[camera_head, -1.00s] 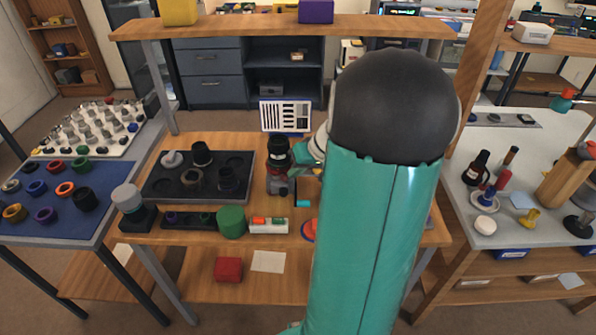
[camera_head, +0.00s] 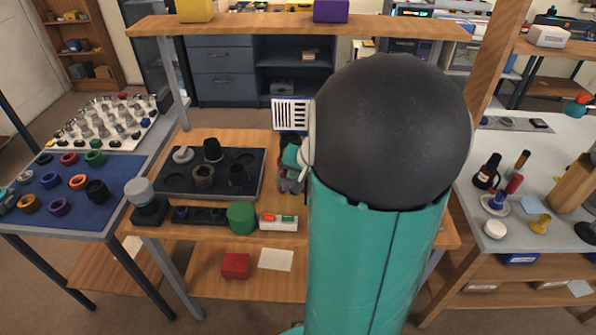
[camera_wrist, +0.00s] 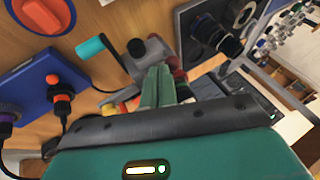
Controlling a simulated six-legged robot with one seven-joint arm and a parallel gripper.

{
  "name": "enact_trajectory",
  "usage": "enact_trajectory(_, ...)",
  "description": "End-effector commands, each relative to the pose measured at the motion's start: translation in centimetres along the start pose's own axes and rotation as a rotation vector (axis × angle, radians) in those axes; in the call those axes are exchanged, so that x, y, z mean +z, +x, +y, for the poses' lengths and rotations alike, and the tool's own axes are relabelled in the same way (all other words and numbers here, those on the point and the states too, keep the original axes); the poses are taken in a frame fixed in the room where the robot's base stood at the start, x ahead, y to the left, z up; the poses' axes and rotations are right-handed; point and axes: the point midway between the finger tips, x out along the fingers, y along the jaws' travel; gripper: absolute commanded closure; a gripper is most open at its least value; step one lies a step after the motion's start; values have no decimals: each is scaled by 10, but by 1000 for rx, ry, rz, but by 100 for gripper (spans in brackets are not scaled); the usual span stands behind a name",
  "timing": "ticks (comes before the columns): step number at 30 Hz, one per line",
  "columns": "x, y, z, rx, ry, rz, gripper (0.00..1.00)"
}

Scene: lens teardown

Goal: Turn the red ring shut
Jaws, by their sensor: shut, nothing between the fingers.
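My gripper (camera_wrist: 158,78) is shut, its two green fingers side by side with nothing held between them. In the wrist view the fingertips are close to a grey clamp (camera_wrist: 137,50) with a cyan handle end (camera_wrist: 90,48). A bit of the red ring (camera_wrist: 179,75) shows just right of the fingers; the rest is hidden behind them. I cannot tell whether they touch it. In the head view my gripper (camera_head: 292,157) covers most of the dark lens (camera_head: 287,137), and the red ring is not clearly visible there.
A dark tray (camera_head: 172,186) with several lens parts lies left on the wooden bench. A blue box with an orange knob (camera_wrist: 58,84) and a cable is left in the wrist view. My arm hides the bench's right side.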

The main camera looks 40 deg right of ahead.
Motion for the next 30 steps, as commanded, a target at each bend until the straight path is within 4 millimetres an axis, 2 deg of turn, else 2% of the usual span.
enact_trajectory(8, -1, 0, 2, -1, -2, -1, 100)
enact_trajectory(19, -13, 2, 10, -1, -2, -1, 100)
enact_trajectory(30, -14, 2, 10, 0, -2, 0, 100)
